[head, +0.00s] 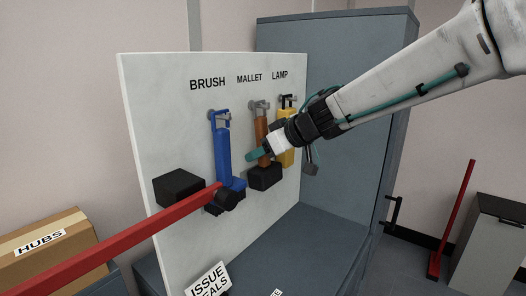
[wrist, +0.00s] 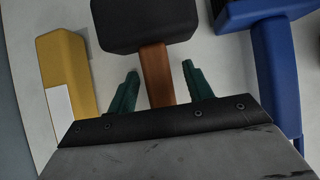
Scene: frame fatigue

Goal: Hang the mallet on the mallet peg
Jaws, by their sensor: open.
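The mallet, with a brown handle (head: 261,128) and black head (head: 265,178), hangs head down at the grey mallet peg (head: 258,104) under the MALLET label. Its handle top appears to be on the peg; the exact contact is too small to tell. My gripper (head: 262,154) is at the lower handle, just above the head. In the wrist view, my open gripper (wrist: 158,85) has one teal finger on each side of the brown handle (wrist: 156,70), with visible gaps. The black head (wrist: 145,22) lies beyond the fingertips.
A blue brush (head: 222,150) hangs left of the mallet, and a yellow lamp (head: 286,140) hangs close on its right. A red bar (head: 120,236) crosses before the white board (head: 150,120). A grey cabinet (head: 345,150) stands behind on the right.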

